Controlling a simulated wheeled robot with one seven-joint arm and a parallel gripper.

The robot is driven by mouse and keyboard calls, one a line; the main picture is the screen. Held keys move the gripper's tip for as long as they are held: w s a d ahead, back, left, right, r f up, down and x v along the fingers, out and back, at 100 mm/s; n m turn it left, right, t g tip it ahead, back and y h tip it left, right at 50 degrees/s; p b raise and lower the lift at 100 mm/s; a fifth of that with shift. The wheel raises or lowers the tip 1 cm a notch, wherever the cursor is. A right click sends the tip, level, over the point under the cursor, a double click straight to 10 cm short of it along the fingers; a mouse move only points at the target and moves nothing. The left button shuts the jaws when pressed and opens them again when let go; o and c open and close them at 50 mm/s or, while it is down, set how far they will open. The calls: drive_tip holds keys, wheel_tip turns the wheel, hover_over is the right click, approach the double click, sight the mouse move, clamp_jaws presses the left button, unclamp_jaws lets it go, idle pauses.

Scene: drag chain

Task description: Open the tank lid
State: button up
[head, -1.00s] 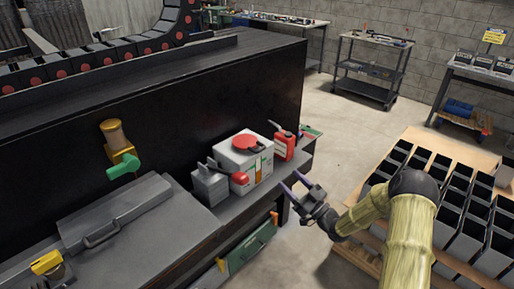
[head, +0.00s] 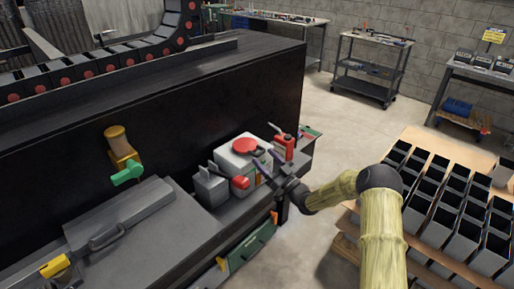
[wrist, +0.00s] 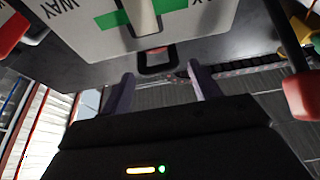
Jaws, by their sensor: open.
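The white tank (head: 228,158) stands on a dark shelf, with a round red lid (head: 244,146) on its top. The lid looks seated flat. In the wrist view the white tank (wrist: 88,42) fills the top, with "WAY" lettering, a green band and a dark loop-shaped fitting (wrist: 158,62) at its edge. My gripper (head: 266,162) is at the right side of the tank, overlapping it in the head view. Its two purple fingers are apart and empty in the wrist view (wrist: 161,82), on either side of the loop. I cannot tell whether they touch anything.
A red can (head: 285,148) stands close right of the tank. A grey flat cover with a handle (head: 103,237) lies at lower left. Bins (head: 450,195) fill the right.

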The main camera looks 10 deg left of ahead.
sight(249, 147)
drive_tip(key=p+x, duration=0.1)
drive_tip(key=x, duration=0.4)
drive_tip(key=shift+c, duration=0.2)
drive_tip(key=c, duration=1.1)
